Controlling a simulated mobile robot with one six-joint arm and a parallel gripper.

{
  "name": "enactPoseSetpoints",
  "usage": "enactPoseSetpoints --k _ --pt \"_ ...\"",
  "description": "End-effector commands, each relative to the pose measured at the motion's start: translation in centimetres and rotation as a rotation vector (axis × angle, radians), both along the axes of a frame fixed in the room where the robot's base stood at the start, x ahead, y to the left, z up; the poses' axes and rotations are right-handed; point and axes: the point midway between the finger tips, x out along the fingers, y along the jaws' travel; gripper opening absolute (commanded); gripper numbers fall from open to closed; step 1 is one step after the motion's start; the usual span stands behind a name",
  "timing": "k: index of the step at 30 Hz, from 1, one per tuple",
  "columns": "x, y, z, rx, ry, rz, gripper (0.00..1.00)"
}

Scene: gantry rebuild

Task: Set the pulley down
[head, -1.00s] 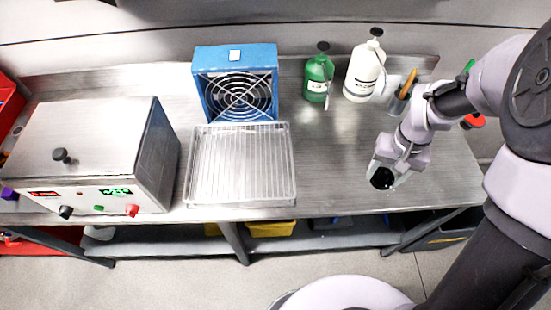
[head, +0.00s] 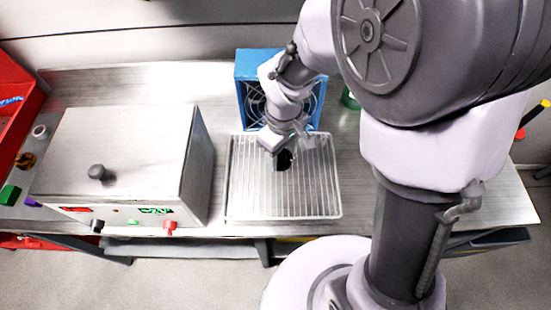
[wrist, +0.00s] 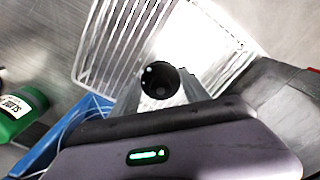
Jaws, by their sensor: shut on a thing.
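The pulley, a small black round part (head: 284,160), is in my gripper (head: 280,148).
A blue fan (head: 243,66) stands right behind the rack, close to my wrist. A steel box with a lid knob (head: 120,150) stands left of the rack. A green bottle (wrist: 18,115) stands on the bench. My arm hides much of the bench's right part.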

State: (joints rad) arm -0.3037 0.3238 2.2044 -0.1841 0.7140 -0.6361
Motion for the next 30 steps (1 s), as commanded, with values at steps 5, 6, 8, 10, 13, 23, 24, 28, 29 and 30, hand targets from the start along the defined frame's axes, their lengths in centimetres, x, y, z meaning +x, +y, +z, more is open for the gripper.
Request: enactPoseSetpoints --k 5,6,8,10,13,23,24,28,29,30 --pt "0.0 0.0 -2.9 0.0 0.001 -0.003 0.0" --pt "0.0 0.0 -3.8 -0.001 0.002 -0.003 0.0" --pt "0.0 0.0 -4.9 -0.001 0.001 -0.002 0.0" --pt "0.0 0.0 -5.1 0.001 -0.001 -0.003 0.0" --pt "0.1 0.0 -4.9 0.001 -0.002 -0.003 0.0" --pt "0.0 0.0 -5.2 0.001 -0.001 -0.004 0.75" --pt "0.0 0.0 -5.2 0.001 -0.001 -0.004 0.75" --pt "0.0 0.0 -5.2 0.001 -0.001 -0.004 0.75" --pt "0.0 0.0 -5.2 0.001 -0.001 -0.004 0.75" --pt "0.0 0.0 -5.1 0.001 -0.001 -0.004 0.75"
